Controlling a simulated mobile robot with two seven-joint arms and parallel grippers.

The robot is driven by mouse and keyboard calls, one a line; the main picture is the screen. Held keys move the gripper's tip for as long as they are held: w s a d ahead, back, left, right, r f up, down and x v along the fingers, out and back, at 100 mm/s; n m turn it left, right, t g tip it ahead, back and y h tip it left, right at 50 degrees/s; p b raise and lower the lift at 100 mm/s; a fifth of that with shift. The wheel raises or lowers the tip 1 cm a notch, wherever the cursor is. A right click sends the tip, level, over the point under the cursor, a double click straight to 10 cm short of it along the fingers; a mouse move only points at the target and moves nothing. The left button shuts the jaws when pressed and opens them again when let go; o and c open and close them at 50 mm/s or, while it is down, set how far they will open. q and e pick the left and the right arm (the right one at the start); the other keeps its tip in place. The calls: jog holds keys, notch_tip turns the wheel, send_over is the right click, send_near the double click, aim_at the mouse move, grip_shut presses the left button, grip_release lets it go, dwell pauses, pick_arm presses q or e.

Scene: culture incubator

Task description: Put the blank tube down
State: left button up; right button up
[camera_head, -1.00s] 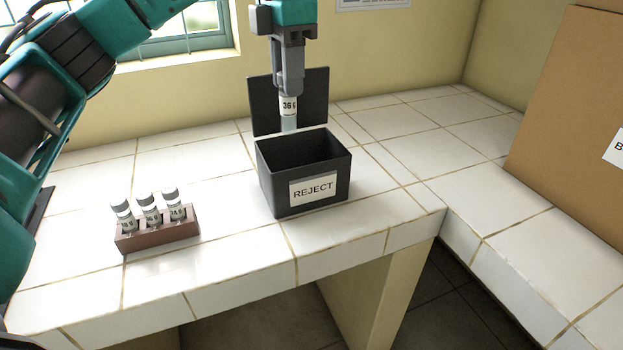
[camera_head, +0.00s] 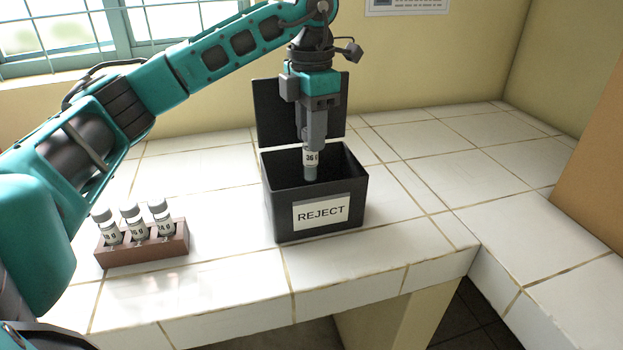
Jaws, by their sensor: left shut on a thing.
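My left gripper (camera_head: 312,140) comes down from above and is shut on a tube (camera_head: 311,160) with a white label that seems to read "36 g". The tube hangs upright, its lower end inside the mouth of a black box (camera_head: 283,212) marked REJECT. The box's lid stands open at the back. The tube's lower end shows above the dark inside; whether it touches anything there I cannot tell. My right gripper is not in view.
A brown rack (camera_head: 118,259) with three capped, labelled tubes (camera_head: 133,219) stands on the white tiled counter (camera_head: 225,290) to the left. The counter right of the box is clear. A brown board (camera_head: 600,165) stands at the far right.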

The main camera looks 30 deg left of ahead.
aim_at(311, 169)
pick_arm(q)
notch_tip(311, 169, down, 8)
jog(key=shift+r+b, duration=0.2)
jog(key=shift+b, duration=0.2)
jog(key=shift+f, duration=0.2)
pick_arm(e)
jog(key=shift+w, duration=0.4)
pick_arm(q)
jog(key=o, duration=1)
jog(key=shift+o, duration=0.2)
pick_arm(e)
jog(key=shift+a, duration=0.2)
pick_arm(q)
notch_tip(311, 169, up, 12)
jog(key=shift+r+p, duration=0.1)
jog(key=shift+p, duration=0.8)
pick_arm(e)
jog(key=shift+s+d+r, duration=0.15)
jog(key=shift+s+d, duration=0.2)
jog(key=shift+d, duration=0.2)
